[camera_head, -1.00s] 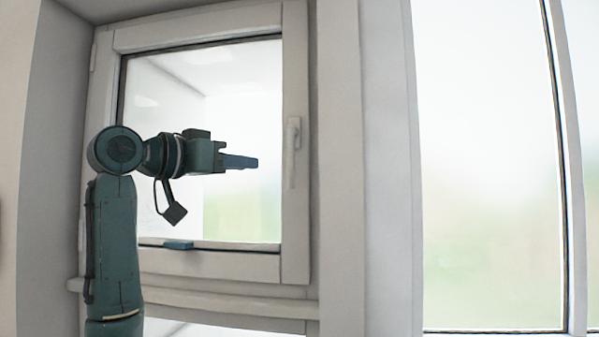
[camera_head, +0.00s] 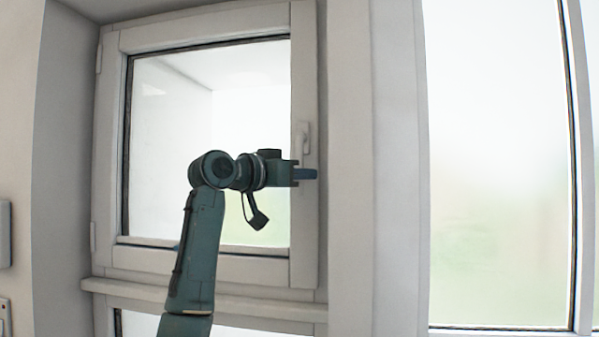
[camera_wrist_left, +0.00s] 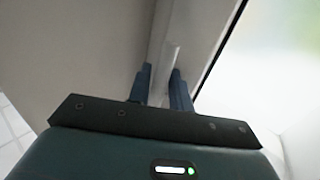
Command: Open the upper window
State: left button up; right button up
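The upper window (camera_head: 205,262) has a pale frame and looks shut in the head view. Its white handle (camera_head: 303,137) is on the right side of the sash and points down; its lower part is hidden behind my gripper. My left gripper (camera_head: 306,174) is at the handle's lower part, with its fingers pointing right. In the left wrist view the two blue fingers (camera_wrist_left: 161,88) are apart, and the pale handle (camera_wrist_left: 171,58) shows between them. I cannot tell whether they touch it. My right gripper is not in view.
A lower window (camera_head: 138,323) lies under a ledge (camera_head: 225,307). A wide pale post (camera_head: 350,230) separates the upper window from a large pane (camera_head: 495,170) on the right. A side wall (camera_head: 68,150) stands close on the left, with switch plates (camera_head: 5,235) at the picture's edge.

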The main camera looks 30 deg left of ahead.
pick_arm(q)
grip_shut()
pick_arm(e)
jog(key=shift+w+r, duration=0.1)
pick_arm(q)
jog(key=shift+a, duration=0.1)
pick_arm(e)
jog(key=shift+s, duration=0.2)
